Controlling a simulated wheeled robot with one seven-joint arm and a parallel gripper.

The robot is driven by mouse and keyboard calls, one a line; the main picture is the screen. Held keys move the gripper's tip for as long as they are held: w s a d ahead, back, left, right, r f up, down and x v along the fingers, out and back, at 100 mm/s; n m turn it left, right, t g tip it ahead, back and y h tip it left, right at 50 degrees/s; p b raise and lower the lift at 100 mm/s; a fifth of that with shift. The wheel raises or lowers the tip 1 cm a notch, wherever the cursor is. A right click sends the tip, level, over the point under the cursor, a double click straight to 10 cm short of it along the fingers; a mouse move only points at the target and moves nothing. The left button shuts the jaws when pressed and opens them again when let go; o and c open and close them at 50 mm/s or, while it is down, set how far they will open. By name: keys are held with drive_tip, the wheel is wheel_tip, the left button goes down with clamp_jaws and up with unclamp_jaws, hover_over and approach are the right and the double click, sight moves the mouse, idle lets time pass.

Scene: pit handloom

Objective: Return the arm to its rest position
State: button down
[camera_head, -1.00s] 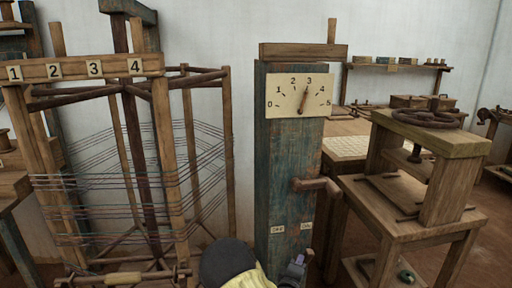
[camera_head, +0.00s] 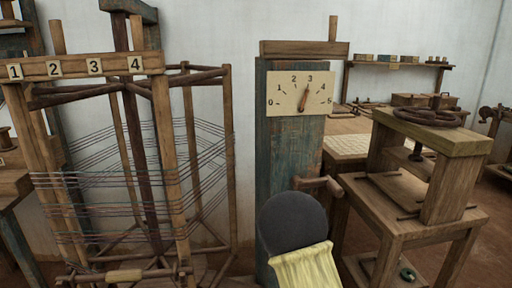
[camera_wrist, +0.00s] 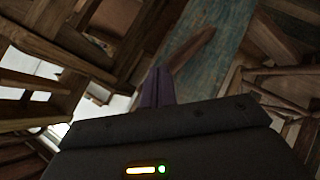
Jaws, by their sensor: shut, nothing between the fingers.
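My gripper (camera_wrist: 160,88) shows in the wrist view as dark purplish fingers held together, with nothing visible between them. In the head view, my arm's dark round joint and yellow link stand in front of the lower part of the blue-green post (camera_head: 290,150), and the gripper itself is hidden there. The post carries a dial (camera_head: 300,93) numbered 0 to 5, with its needle close to 3. A wooden lever (camera_head: 318,184) sticks out to the right of the post. In the wrist view a brown wooden bar (camera_wrist: 192,48) lies beyond the fingertips.
A warping frame (camera_head: 100,68) with threads and plates 1 to 4 stands at left. A wooden press (camera_head: 435,140) on a stand is at right, with a wall shelf (camera_head: 400,66) behind. Wooden beams crowd the wrist view. Little free room shows around the post.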

drive_tip(key=s+r+m+g+y, duration=0.2)
drive_tip(key=s+r+m+g, duration=0.15)
drive_tip(key=s, duration=0.85)
drive_tip(key=s+r+m+g+y, duration=0.25)
drive_tip(key=s+r, duration=0.25)
drive_tip(key=s, duration=0.6)
wheel_tip(320, 180, up, 31)
drive_tip(key=g+p, duration=0.1)
drive_tip(key=p, duration=2.9)
drive_tip(key=shift+s+a+n+h+p, duration=0.15)
drive_tip(key=shift+a+n+h+p, duration=0.15)
drive_tip(key=shift+h+p, duration=0.05)
